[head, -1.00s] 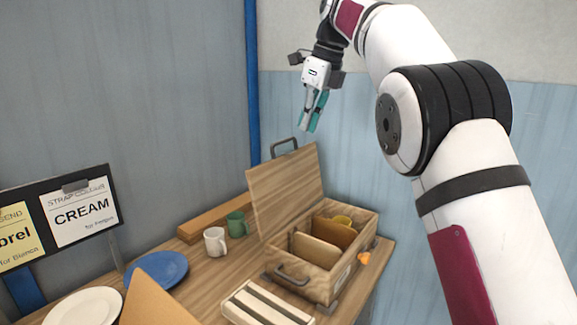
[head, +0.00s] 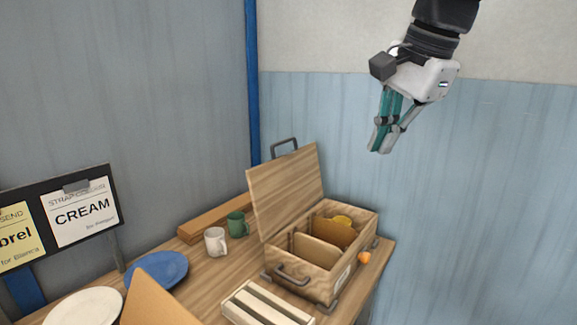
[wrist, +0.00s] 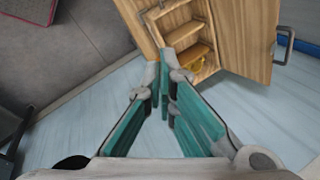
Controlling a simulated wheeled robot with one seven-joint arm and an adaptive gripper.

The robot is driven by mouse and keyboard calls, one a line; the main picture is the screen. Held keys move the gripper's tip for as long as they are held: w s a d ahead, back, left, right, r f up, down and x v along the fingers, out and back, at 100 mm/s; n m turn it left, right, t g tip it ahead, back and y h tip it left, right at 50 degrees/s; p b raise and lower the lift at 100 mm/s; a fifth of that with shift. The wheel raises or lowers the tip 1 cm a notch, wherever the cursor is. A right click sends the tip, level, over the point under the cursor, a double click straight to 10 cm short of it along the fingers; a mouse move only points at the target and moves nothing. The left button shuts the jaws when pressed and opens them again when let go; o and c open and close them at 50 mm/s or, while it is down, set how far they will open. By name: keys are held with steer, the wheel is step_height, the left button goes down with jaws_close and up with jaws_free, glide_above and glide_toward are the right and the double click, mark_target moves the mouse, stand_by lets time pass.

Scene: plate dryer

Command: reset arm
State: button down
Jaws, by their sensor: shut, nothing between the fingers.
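My gripper (head: 381,150) is shut and empty, with teal finger pads and grey linkages. In the head view it hangs in the air at the upper right, in front of the blue wall panel and above the open wooden box (head: 298,284). In the wrist view the fingertips (wrist: 164,62) meet at the middle, with the box (wrist: 238,35) beyond them. The box has its lid (head: 283,190) raised, and upright boards (head: 317,251) and a yellow item (head: 342,220) stand inside.
The wooden table (head: 205,285) holds a white mug (head: 215,241), a green mug (head: 237,224), a blue plate (head: 165,268), a white plate (head: 85,307) and a slatted rack (head: 265,305). An orange object (head: 365,258) lies right of the box. A sign board (head: 84,212) stands at left.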

steer(key=s+d+f+n+h, duration=0.1)
steer(key=s+d+f+n, duration=0.1)
steer(key=s+f+n, duration=0.4)
steer(key=s+d+f+n+t+h, duration=0.1)
steer(key=s+d+f+n, duration=0.1)
steer(key=s+f+n, duration=0.4)
steer(key=s+f, duration=0.4)
steer(key=s, duration=0.5)
steer(key=shift+f, duration=0.2)
steer(key=shift+a, duration=0.1)
